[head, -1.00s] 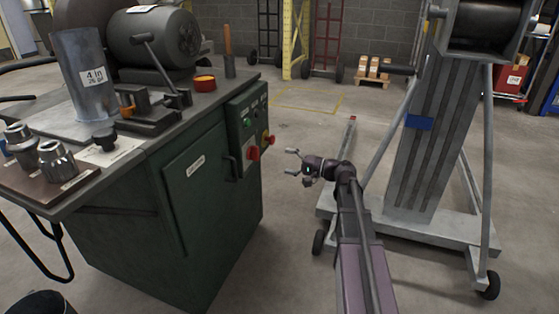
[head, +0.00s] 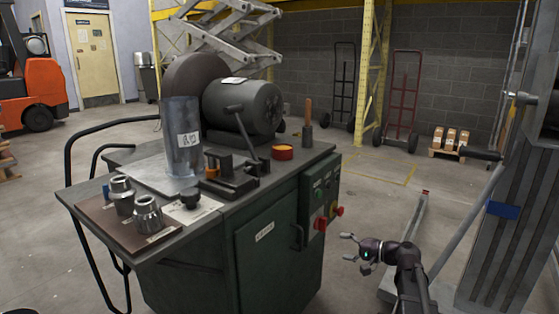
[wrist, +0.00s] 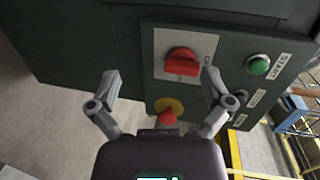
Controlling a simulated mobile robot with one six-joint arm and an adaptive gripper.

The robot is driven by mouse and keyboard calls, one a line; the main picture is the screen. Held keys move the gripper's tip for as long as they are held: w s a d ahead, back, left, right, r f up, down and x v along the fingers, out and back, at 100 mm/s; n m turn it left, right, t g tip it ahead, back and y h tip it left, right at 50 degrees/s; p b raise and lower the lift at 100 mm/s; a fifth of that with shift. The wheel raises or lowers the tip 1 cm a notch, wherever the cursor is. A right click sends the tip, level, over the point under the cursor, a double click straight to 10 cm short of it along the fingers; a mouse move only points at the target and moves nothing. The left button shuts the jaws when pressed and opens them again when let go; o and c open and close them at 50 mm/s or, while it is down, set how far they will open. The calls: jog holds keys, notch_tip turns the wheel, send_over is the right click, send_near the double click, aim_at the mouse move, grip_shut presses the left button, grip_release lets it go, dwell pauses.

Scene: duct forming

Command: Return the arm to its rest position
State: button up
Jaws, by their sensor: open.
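My gripper (head: 358,254) is open and empty in the head view, over the floor to the right of the green machine cabinet (head: 272,262). In the wrist view my gripper (wrist: 160,92) has its two fingers spread apart in front of the cabinet's control panel. A red switch (wrist: 181,62), a red stop button on a yellow base (wrist: 168,112) and a green button (wrist: 258,65) show on that panel. Whether the fingers touch the panel cannot be told from the wrist view; in the head view they look apart from it.
The machine top holds a metal duct tube (head: 181,135), a motor (head: 243,106) and steel fittings (head: 147,214). A grey lift with a post (head: 505,245) and legs stands close on the right. Open floor lies behind, towards hand trucks (head: 401,100) and a pallet (head: 449,150).

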jog(key=s+a+f+n+g+h+p, duration=0.2)
jog(key=s+a+n+g+h+p, duration=0.15)
jog(key=s+a+g+p, duration=0.35)
jog(key=s+d+r+n+g+h+p, duration=0.1)
jog(key=s+d+r+n+h+p, duration=0.15)
jog(key=s+h+p, duration=0.7)
notch_tip(320, 180, up, 38)
jog(key=s+p, duration=0.3)
jog(key=p, duration=3.2)
jog(key=shift+d+p, duration=0.15)
jog(key=shift+p, duration=0.15)
jog(key=shift+f, duration=0.1)
dwell(0.4)
